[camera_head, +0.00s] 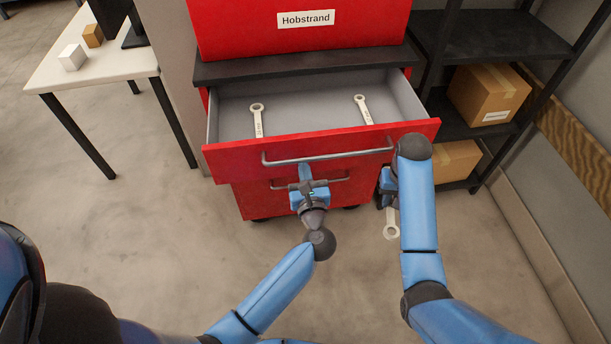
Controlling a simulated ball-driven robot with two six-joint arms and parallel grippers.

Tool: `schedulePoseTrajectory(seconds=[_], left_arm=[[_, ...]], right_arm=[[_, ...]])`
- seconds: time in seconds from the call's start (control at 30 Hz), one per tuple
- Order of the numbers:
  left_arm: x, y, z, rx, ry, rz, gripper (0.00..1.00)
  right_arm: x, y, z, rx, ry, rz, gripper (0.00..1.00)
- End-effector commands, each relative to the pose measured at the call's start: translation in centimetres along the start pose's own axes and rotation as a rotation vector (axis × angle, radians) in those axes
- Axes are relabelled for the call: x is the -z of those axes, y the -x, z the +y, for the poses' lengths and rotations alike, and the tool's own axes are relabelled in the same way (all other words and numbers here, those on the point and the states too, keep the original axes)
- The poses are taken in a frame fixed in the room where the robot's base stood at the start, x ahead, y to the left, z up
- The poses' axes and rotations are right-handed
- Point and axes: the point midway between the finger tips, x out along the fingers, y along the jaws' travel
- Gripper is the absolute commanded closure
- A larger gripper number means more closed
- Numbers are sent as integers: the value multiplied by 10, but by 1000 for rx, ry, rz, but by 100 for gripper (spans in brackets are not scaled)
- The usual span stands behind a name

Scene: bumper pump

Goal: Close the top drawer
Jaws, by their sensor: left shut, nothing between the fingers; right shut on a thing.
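The top drawer (320,141) of the red tool cabinet stands open, pulled out toward me, with a long grey handle (328,157) across its front. Two pale wrenches lie inside, one at the left (258,119) and one at the right (363,109). My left gripper (305,175) is shut and empty just below the drawer's handle, in front of the lower drawer; I cannot tell if it touches anything. My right gripper (388,194) is partly hidden by its own arm at the drawer's right end. It is shut on a wrench (391,230) that hangs downward.
A red box marked Hobstrand (305,30) sits on the cabinet's dark top (230,71). A black shelf (490,37) with cardboard boxes (488,95) stands close at the right. A white table (110,65) is at the left. The floor left of the cabinet is clear.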

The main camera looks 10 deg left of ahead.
Motion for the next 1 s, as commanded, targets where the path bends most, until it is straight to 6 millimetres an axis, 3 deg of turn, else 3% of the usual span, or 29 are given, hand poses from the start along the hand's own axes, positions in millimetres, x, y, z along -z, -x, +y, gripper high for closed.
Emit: schedulePoseTrajectory(seconds=[0.7,1.0], left_arm=[[2,-183,1,-3,2,-3,100],[1,-230,1,-2,1,-1,100]], right_arm=[[0,-49,0,0,0,1,100],[0,-68,0,0,0,1,100]])
